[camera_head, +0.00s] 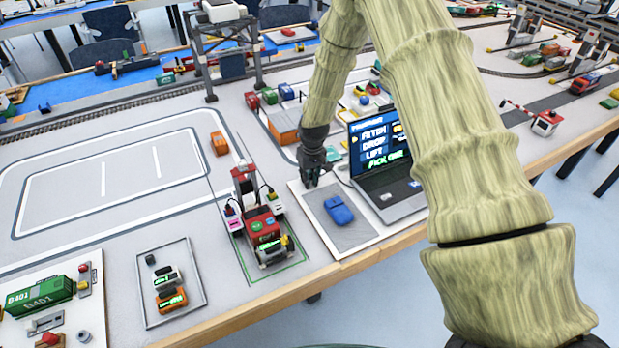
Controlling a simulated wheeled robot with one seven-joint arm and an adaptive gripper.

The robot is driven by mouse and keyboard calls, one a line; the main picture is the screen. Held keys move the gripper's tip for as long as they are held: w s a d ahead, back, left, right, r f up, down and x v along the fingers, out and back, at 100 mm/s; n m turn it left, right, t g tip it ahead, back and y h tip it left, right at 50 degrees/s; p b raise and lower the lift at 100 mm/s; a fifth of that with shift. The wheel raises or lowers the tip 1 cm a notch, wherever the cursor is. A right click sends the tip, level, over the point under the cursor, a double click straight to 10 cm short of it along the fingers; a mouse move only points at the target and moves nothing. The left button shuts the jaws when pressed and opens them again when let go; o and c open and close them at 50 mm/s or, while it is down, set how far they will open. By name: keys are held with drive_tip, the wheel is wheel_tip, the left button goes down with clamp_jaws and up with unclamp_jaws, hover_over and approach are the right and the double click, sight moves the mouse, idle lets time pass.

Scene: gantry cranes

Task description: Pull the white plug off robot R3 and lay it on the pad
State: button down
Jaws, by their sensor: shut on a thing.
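My gripper (314,182) points down at the back left corner of a white board with a grey pad (350,236), left of the laptop. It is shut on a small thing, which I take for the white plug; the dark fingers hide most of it. A blue object (338,210) lies on the pad, in front of my gripper. Small robots with lit green faces show: a white one (167,278) and an orange one (172,300) in a tray, and one (272,252) at the red station. I cannot read which is R3.
An open laptop (381,150) stands right of my gripper, close to the arm. The red station (258,222) stands to the left. The grey tray (192,312) is further left. A gantry crane (222,50) stands behind. The table edge is in front.

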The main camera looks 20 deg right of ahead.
drive_tip(key=c, duration=1.3)
unclamp_jaws()
drive_tip(key=shift+r, duration=0.1)
drive_tip(key=r, duration=0.4)
drive_tip(key=s+r, duration=0.1)
drive_tip(key=r, duration=0.6)
drive_tip(key=shift+s+r, duration=0.25)
drive_tip(key=shift+r, duration=0.05)
drive_tip(key=shift+r, duration=0.1)
